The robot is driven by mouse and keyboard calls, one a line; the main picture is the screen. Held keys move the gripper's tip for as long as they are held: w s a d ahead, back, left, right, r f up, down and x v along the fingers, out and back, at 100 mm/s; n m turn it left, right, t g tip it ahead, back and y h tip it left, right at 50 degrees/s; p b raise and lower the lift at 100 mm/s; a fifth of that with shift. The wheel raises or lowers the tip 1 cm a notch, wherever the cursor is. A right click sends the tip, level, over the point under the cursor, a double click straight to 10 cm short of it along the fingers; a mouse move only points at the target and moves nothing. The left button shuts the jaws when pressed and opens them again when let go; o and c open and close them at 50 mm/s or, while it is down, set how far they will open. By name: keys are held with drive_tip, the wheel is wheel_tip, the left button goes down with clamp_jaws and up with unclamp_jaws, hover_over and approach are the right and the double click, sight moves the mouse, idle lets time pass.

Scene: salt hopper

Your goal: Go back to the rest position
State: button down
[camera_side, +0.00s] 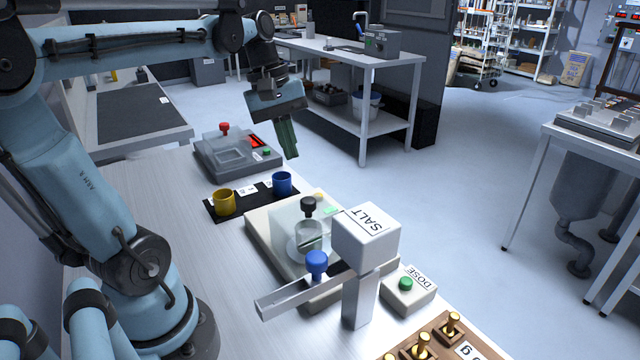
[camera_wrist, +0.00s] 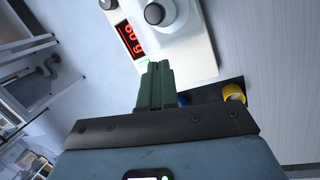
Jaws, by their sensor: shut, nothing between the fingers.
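My gripper (camera_side: 289,154) hangs in the air above the far part of the bench, to the right of the grey device with the red knob. Its green fingers are together and empty. They also show together in the wrist view (camera_wrist: 157,72). In that view the pale scale (camera_wrist: 200,62) lies beyond the fingertips, its red display (camera_wrist: 132,40) reading "60 g". A lidded jar (camera_side: 308,234) with a black knob stands on the scale (camera_side: 262,240).
The SALT hopper (camera_side: 366,232) stands over a metal chute (camera_side: 285,297) with a blue knob (camera_side: 317,264). A DOSE box (camera_side: 408,290) is to its right. Yellow (camera_side: 223,202) and blue (camera_side: 282,183) cups stand on a black mat. The grey device (camera_side: 236,155) is behind. Brass weights (camera_side: 421,345) are in front.

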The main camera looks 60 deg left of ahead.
drive_tip(key=d+f+m+t, duration=0.1)
drive_tip(key=d+m, duration=0.1)
drive_tip(key=m, duration=0.1)
drive_tip(key=w+d+f+m+t+y, duration=0.1)
drive_tip(key=d+f+m, duration=0.1)
drive_tip(key=d+m, duration=0.1)
drive_tip(key=w+d+f+m+t+y, duration=0.1)
drive_tip(key=d+m, duration=0.1)
drive_tip(key=m, duration=0.2)
drive_tip(key=shift+d+f, duration=0.35)
drive_tip(key=shift+d, duration=0.05)
drive_tip(key=d+f+m+t, duration=0.1)
drive_tip(key=m, duration=0.1)
drive_tip(key=s+d+f+m+t, duration=0.1)
drive_tip(key=d+m, duration=0.1)
drive_tip(key=shift+s+f, duration=0.1)
drive_tip(key=shift+s, duration=0.1)
drive_tip(key=shift+s+d+f+m, duration=0.25)
drive_tip(key=shift+f+m, duration=0.1)
drive_tip(key=shift+m, duration=0.05)
